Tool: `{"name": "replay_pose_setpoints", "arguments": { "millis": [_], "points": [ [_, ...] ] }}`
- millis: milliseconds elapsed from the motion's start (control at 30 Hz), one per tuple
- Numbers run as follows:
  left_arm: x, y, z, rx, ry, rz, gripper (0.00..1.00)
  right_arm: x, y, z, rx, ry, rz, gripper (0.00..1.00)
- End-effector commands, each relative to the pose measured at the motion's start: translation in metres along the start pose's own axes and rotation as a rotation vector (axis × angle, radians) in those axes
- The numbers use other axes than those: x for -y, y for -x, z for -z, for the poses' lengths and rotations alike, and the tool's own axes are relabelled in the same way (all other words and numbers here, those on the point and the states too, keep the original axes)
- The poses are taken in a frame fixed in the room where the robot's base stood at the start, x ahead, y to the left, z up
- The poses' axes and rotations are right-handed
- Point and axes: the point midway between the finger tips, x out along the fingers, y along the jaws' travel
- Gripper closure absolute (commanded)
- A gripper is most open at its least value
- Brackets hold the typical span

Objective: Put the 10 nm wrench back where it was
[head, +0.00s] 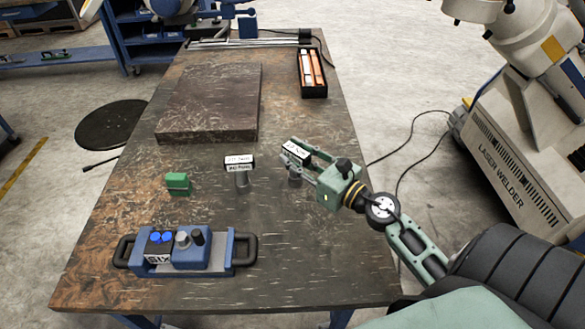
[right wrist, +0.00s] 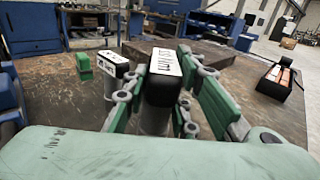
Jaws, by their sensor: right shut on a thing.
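Two look-alike wrenches with black heads, white labels and grey cylindrical lower parts are at mid-table; the label print is too small to read, so I cannot tell which is the 10 nm one. My right gripper (head: 296,167) is shut on the right-hand wrench (head: 297,150), which looks upright; I cannot tell whether its base touches the table. It also fills the middle of the right wrist view (right wrist: 162,75), between the fingers. The other wrench (head: 239,164) stands free to its left and shows in the right wrist view (right wrist: 112,66). My left gripper is not in view.
A green block (head: 178,183) lies left of the wrenches on the table (head: 310,250). A blue device with black handles (head: 187,249) is at the front left. A dark slab (head: 212,103) and a black box with orange items (head: 312,74) are farther back. The front right is clear.

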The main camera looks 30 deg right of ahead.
Motion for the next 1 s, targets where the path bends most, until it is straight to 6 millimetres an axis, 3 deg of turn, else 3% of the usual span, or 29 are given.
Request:
{"name": "replay_pose_setpoints", "arguments": {
  "millis": [133,400,800,833,1000],
  "points": [
    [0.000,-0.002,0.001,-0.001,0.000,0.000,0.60,-0.003,-0.007,0.006,0.003,0.000,0.001,1.00],
    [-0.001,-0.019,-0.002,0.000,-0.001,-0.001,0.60,-0.003,-0.007,0.042,0.004,-0.002,0.002,1.00],
    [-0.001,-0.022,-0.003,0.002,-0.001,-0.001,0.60,-0.004,-0.007,0.046,0.003,0.001,-0.001,1.00],
    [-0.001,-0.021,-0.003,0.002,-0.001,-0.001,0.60,-0.004,-0.006,0.047,0.000,0.001,-0.001,0.74],
    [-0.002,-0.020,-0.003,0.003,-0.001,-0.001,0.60,-0.004,-0.006,0.046,0.000,0.001,-0.001,0.60]
  ]
}}
